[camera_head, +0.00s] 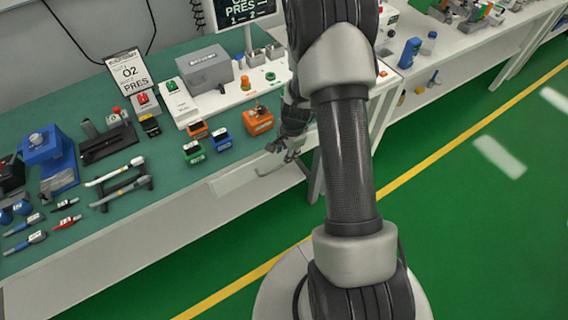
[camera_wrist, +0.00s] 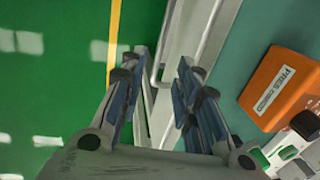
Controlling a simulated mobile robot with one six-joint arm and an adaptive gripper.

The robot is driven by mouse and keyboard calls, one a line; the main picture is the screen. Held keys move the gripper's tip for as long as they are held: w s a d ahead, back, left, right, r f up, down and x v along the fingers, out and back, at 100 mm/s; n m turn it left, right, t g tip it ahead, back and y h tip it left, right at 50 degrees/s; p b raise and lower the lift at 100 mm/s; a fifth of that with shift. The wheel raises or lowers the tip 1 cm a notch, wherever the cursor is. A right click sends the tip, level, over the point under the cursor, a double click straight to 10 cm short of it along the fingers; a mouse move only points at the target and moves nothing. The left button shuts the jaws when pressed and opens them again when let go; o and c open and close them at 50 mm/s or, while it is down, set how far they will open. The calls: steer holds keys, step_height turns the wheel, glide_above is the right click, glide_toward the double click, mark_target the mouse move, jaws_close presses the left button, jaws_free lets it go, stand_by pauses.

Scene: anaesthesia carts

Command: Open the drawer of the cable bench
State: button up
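The cable bench (camera_head: 130,215) has a green top and a pale front edge. A pale drawer front (camera_head: 236,180) shows below that edge; I cannot tell whether it stands slightly out. A thin grey bar handle (camera_head: 272,171) is at its right part, and the handle also shows in the wrist view (camera_wrist: 153,72). My gripper (camera_head: 284,155) is at the bench's front edge, close to the handle and partly hidden by my arm. In the wrist view my gripper (camera_wrist: 161,66) is open, with the handle between its two fingers. Contact with the handle is not clear.
An orange box (camera_head: 257,121) stands on the bench top near the gripper, and it shows at right in the wrist view (camera_wrist: 283,88). The green floor before the bench is clear.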

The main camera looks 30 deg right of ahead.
steer(key=f+b, duration=0.1)
steer(key=f, duration=0.1)
steer(key=w+f, duration=0.1)
steer(key=f, duration=0.2)
steer(key=f+b, duration=0.1)
steer(key=f, duration=0.1)
steer(key=shift+w+f+b, duration=0.3)
steer(key=shift+f, duration=0.1)
jaws_close()
stand_by(0.3)
